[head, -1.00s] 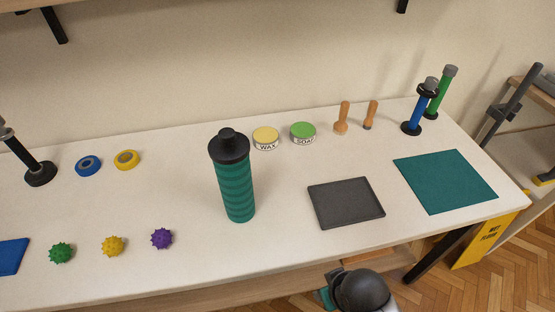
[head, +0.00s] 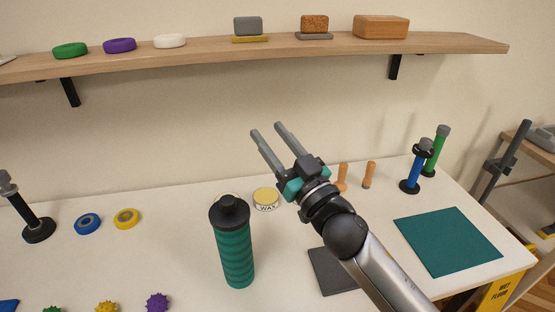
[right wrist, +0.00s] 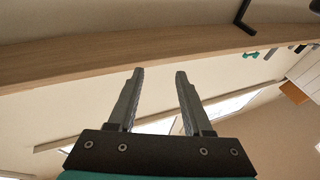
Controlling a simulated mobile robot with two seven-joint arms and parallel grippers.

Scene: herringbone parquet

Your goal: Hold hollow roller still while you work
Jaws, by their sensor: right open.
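The hollow roller, a teal ribbed cylinder with a black knobbed cap (head: 236,256), stands upright on the white table, left of the middle in the head view. My right gripper (head: 267,130) is raised above the table, up and to the right of the roller and apart from it. Its fingers point up and left towards the wall, below the shelf. They are open and empty, and they also show in the right wrist view (right wrist: 160,72) with nothing between them. My left gripper is out of view.
A wooden shelf (head: 200,53) runs above the table. A wax tin (head: 265,199) stands near the roller. A dark tray (head: 331,273) lies partly under my arm, and a teal mat (head: 447,241) lies at the right. Spiky balls (head: 157,302) line the front left.

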